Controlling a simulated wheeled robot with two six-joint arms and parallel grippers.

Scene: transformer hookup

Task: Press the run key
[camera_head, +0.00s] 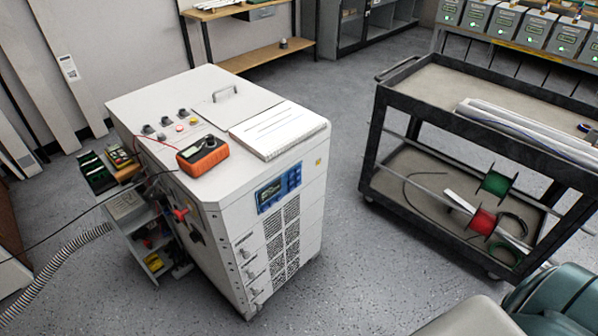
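A white transformer cabinet (170,110) stands left of the middle on the grey floor. On its front face, near the top, is a blue control panel (278,188) with a dark display (268,193) and a few dark blue keys (294,177) to the right of the display. The labels on the keys are too small to read, so I cannot tell which one is the run key. The display text is also too small to read. Neither of my grippers shows in the head view, and nothing stands in front of the panel.
A corrugated hose (62,255) lies at left. The floor before the panel is clear.

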